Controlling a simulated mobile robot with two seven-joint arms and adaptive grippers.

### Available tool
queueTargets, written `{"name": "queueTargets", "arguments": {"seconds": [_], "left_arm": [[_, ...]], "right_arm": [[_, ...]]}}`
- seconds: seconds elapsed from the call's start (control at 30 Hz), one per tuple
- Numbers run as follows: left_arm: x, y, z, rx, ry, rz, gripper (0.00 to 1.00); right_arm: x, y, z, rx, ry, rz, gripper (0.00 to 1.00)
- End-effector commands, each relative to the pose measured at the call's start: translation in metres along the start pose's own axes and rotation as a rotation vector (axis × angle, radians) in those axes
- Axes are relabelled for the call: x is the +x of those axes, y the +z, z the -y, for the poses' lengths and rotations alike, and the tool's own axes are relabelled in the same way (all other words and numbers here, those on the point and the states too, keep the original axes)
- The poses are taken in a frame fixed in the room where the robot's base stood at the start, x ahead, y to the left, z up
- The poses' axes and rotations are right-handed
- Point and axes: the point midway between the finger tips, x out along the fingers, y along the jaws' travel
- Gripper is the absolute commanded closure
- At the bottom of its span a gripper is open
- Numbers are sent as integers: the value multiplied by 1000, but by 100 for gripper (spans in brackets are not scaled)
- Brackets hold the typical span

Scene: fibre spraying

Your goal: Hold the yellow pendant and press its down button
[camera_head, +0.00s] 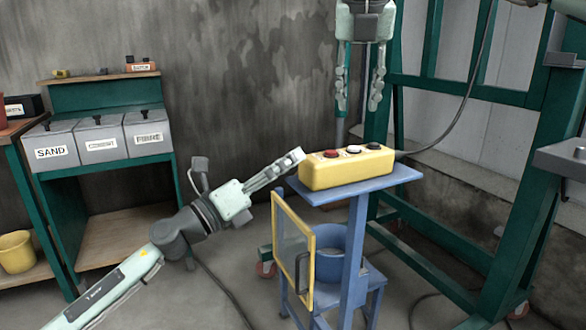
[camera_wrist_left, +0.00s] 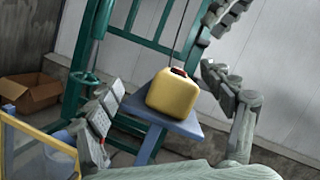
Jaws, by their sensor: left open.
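The yellow pendant (camera_head: 350,170) lies on a small blue table (camera_head: 375,184), with a red, a white and a dark button on top; it also shows in the left wrist view (camera_wrist_left: 172,95). I cannot read which button is down. My left gripper (camera_head: 292,162) reaches in from the left, its tips close to the pendant's left end. In the left wrist view, its open fingers (camera_wrist_left: 165,85) stand on either side of the pendant's line, with no hold visible. My right gripper (camera_head: 358,105) hangs above the pendant, pointing down, fingers apart and empty.
A cable (camera_head: 455,125) runs from the pendant up to the right. A green frame (camera_head: 520,200) stands to the right. A yellow-framed panel (camera_head: 293,262) and a blue bucket (camera_head: 330,255) are below the table. Labelled bins (camera_head: 98,140) stand at left. A cardboard box (camera_wrist_left: 28,92) lies on the floor.

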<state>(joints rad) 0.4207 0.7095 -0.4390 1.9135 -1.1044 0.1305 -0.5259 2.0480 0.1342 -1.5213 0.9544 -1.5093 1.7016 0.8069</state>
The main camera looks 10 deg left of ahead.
Motion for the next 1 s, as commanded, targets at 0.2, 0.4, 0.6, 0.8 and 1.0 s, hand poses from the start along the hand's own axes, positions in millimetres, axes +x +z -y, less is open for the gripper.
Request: {"name": "queueTargets", "arguments": {"seconds": [0.2, 0.4, 0.6, 0.8, 1.0], "left_arm": [[8, -11, 18, 459, -110, -279, 19], [12, -18, 16, 575, -128, -356, 19], [39, -28, 17, 574, -129, -355, 19], [65, -38, 17, 572, -128, -355, 19], [77, -43, 17, 572, -127, -356, 19]], "right_arm": [[0, 0, 0, 0, 0, 0, 66], [0, 0, 0, 0, 0, 0, 66], [0, 0, 0, 0, 0, 0, 66], [0, 0, 0, 0, 0, 0, 66], [0, 0, 0, 0, 0, 0, 66]]}}
